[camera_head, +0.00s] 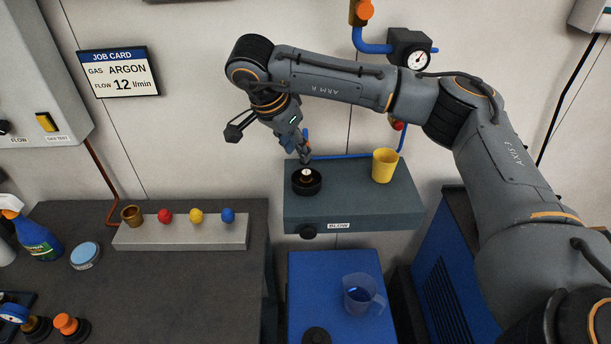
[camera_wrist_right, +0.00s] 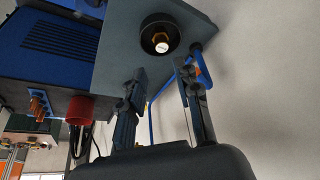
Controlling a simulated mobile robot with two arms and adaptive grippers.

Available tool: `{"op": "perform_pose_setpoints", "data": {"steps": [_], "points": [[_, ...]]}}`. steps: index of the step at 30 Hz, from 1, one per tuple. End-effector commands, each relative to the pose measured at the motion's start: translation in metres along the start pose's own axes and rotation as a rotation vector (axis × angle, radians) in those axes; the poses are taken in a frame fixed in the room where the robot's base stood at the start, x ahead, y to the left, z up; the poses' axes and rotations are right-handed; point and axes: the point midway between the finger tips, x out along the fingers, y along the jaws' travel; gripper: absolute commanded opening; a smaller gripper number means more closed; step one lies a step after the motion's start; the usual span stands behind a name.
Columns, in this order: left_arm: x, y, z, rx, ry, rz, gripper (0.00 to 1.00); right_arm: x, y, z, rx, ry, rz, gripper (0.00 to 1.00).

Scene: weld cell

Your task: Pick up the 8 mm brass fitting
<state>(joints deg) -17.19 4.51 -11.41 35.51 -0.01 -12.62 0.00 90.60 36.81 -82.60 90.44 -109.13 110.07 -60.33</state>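A small brass fitting (camera_wrist_right: 161,38) with a pale top stands in a round black holder (camera_wrist_right: 146,28). In the head view the fitting (camera_head: 306,173) and the black holder (camera_head: 307,187) are on the left part of the grey BLOW box. Any size mark on the fitting is too small to read. My right gripper (camera_head: 305,156) is just above and behind the fitting in the head view. In the right wrist view its two fingers (camera_wrist_right: 163,88) are apart with nothing between them, and the fitting is beyond their tips. My left gripper is in neither view.
A yellow cup (camera_head: 384,165) stands on the right of the BLOW box (camera_head: 350,207). Below is a blue surface (camera_head: 310,270) with a clear jug (camera_head: 360,295). At left, a pale rack (camera_head: 180,237) holds a brass cup (camera_head: 132,215) and coloured balls. Blue hoses run behind the box.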

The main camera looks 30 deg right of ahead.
Motion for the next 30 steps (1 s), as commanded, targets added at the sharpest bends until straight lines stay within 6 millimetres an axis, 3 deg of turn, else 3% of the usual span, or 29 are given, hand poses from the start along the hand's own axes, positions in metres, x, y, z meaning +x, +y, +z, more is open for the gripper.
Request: {"op": "perform_pose_setpoints", "data": {"steps": [4, 13, 17, 21, 30], "points": [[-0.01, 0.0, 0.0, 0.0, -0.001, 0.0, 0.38, 0.024, 0.0, -0.001, 0.0, -0.002, 0.002, 0.32], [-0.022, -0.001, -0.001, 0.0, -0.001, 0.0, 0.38, 0.048, -0.001, 0.001, -0.001, -0.002, 0.001, 0.32], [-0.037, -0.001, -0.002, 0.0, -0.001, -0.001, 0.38, 0.067, -0.003, 0.002, -0.001, -0.003, 0.002, 0.32], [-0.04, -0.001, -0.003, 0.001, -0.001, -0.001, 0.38, 0.086, -0.003, 0.003, -0.001, -0.003, -0.001, 0.32], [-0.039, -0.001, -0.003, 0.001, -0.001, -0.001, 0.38, 0.091, -0.004, 0.004, -0.001, -0.003, -0.003, 0.3]]}}
